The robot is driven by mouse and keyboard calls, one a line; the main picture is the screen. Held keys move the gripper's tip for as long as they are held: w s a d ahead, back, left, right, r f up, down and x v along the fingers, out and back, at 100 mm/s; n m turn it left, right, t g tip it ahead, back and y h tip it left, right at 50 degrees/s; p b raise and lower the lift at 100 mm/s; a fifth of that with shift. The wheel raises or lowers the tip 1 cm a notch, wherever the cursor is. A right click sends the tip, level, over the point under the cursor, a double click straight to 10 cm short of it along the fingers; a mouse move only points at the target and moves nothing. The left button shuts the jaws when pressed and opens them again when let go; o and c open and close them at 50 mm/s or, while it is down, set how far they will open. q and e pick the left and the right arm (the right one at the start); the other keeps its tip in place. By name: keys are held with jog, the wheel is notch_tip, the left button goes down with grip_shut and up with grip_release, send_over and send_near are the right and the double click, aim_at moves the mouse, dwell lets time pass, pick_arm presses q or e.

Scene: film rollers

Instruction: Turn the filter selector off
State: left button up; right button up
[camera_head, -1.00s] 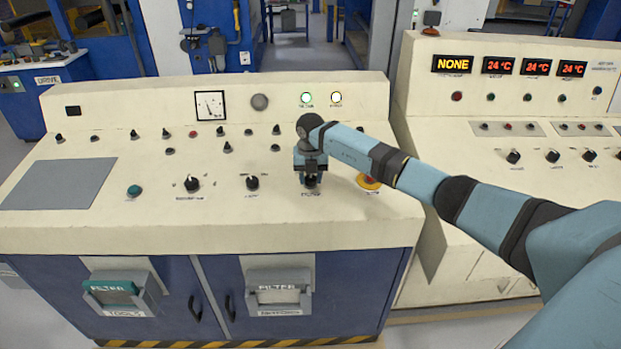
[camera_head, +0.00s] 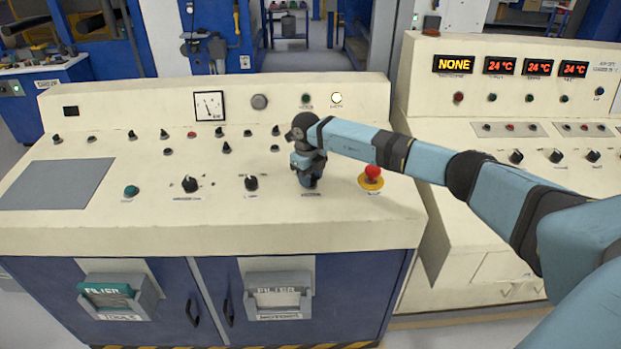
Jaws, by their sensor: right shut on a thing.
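The filter selector is a small dark knob (camera_head: 312,184) on the sloped top of the cream console, right of two similar black knobs. My right gripper (camera_head: 310,179) points down over it and is shut on it. Gripper and wrist hide most of the knob, so its pointer cannot be read, and its label just below is too small to read. Above it, the green indicator lamp (camera_head: 306,98) is dark and the lamp beside it (camera_head: 336,98) is lit. My left gripper is not in view.
A red emergency button (camera_head: 372,172) on a yellow base sits close right of the gripper. Black knobs (camera_head: 251,183) and (camera_head: 190,184) and a green button (camera_head: 131,191) lie to the left. A second console (camera_head: 450,150) with a "NONE" display (camera_head: 453,64) stands at the right.

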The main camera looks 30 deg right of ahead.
dwell(0.4)
jog(key=o, duration=0.9)
jog(key=shift+r, duration=0.15)
jog(key=r, duration=0.9)
jog(key=a+r, duration=0.1)
jog(key=r, duration=0.3)
jog(key=shift+r+b, duration=0.3)
